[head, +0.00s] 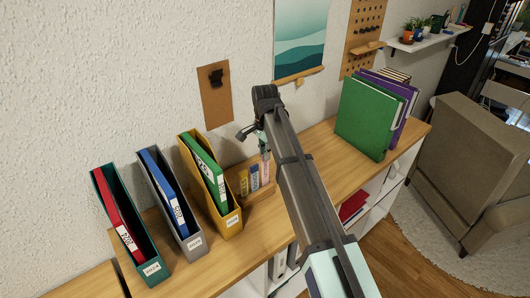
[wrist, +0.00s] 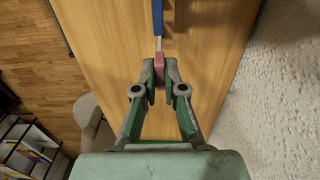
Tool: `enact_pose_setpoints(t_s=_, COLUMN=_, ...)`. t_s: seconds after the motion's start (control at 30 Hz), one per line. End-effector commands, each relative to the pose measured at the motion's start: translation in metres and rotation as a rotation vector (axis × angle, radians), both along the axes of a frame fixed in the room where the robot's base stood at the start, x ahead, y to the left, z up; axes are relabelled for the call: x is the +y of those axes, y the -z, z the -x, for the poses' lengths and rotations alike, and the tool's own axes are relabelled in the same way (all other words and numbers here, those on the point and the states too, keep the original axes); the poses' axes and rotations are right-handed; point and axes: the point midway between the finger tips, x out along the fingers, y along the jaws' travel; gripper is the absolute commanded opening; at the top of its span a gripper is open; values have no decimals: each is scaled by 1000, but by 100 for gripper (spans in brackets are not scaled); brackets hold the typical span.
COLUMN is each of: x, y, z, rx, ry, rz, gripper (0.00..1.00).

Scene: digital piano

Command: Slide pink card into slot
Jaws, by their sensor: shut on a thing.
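My gripper (wrist: 160,82) is shut on a pink card (wrist: 159,67), with the card's edge between its fingertips. In the head view the pink card (head: 265,170) stands roughly upright below my gripper (head: 262,144). It is to the right of a blue card (head: 254,178) and a yellow card (head: 243,184), at a small wooden holder (head: 262,195). In the wrist view a blue piece (wrist: 157,18) lies straight ahead of the pink card. I cannot tell whether the pink card's lower edge is inside a slot; my arm hides part of the holder.
Teal (head: 152,252), grey (head: 186,230) and yellow (head: 229,220) file boxes with binders stand left of the cards. Green (head: 366,118) and purple (head: 400,105) binders stand at the right. The wall is close behind. The wooden top (head: 325,152) is clear between the cards and the green binder.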

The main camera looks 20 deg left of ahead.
Motion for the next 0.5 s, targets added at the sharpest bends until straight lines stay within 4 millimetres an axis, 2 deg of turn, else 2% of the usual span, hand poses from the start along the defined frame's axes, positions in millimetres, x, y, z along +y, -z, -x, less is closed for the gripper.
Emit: enact_pose_setpoints(t_s=0.5, x=0, y=7, z=0, rx=0, ry=0, rz=0, gripper=0)
